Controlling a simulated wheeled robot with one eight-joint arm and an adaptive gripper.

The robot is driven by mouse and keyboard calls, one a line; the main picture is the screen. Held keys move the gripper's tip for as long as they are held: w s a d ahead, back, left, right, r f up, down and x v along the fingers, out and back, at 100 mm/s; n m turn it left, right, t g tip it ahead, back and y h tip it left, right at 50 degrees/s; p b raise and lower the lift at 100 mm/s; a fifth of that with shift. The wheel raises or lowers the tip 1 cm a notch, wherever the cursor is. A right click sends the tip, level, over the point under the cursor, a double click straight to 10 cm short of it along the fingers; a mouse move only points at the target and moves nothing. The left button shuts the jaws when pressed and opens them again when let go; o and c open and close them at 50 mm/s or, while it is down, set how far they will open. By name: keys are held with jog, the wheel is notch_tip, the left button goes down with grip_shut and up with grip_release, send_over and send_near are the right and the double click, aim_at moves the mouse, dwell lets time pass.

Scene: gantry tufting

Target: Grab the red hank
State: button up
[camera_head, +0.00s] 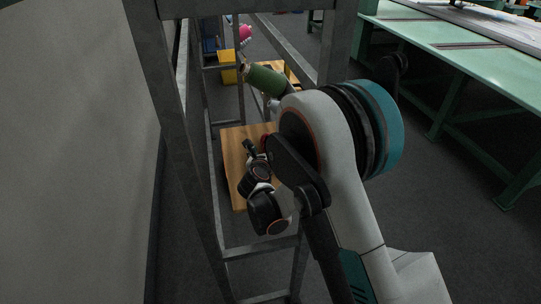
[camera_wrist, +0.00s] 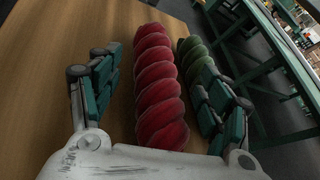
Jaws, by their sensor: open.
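A twisted red hank (camera_wrist: 160,90) lies on a brown wooden surface (camera_wrist: 50,60) in the wrist view, running lengthwise away from my palm. My gripper (camera_wrist: 150,88) is open, with one teal-padded finger on each side of the red hank. There is a gap on the left side; the right finger is also apart from the hank. A green hank (camera_wrist: 192,58) lies just right of the red one, partly hidden behind the right finger. In the head view my arm reaches down over a wooden shelf (camera_head: 235,160); the red hank is not clearly visible there.
A grey metal frame (camera_head: 192,150) stands around the shelf, with uprights close to my arm. A pale wall (camera_head: 75,150) is at the left. A green spool (camera_head: 265,80) and a yellow box (camera_head: 227,68) are farther back. A long green table (camera_head: 470,45) stands at the right.

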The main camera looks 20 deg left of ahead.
jog(key=shift+x, duration=0.8)
jog(key=shift+r, duration=0.1)
jog(key=c, duration=1.1)
